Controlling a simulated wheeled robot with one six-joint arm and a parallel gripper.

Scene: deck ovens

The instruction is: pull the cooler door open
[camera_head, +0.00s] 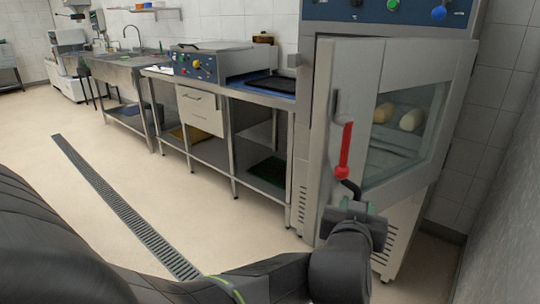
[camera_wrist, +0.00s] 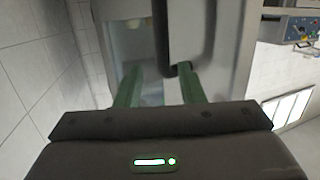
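The door (camera_head: 395,165) of the tall steel cabinet at the right has a glass window, with pale loaf-like items (camera_head: 411,119) behind it. It seems to stand slightly out from the cabinet front, but I cannot tell how far. A handle with a red part (camera_head: 345,152) and a dark, curved lower end is on its left side. My gripper (camera_head: 352,207) is just below the handle. In the wrist view the green fingers of my gripper (camera_wrist: 160,88) are apart, and the dark handle (camera_wrist: 164,40) reaches down between them. I cannot tell whether they touch it.
A blue control panel (camera_head: 390,11) with knobs tops the cabinet. A steel worktable (camera_head: 262,92) with a countertop appliance (camera_head: 213,62) stands to its left. A tiled wall (camera_head: 505,110) is close on the right. The floor (camera_head: 190,190) in front is clear, with a drain grate (camera_head: 120,205).

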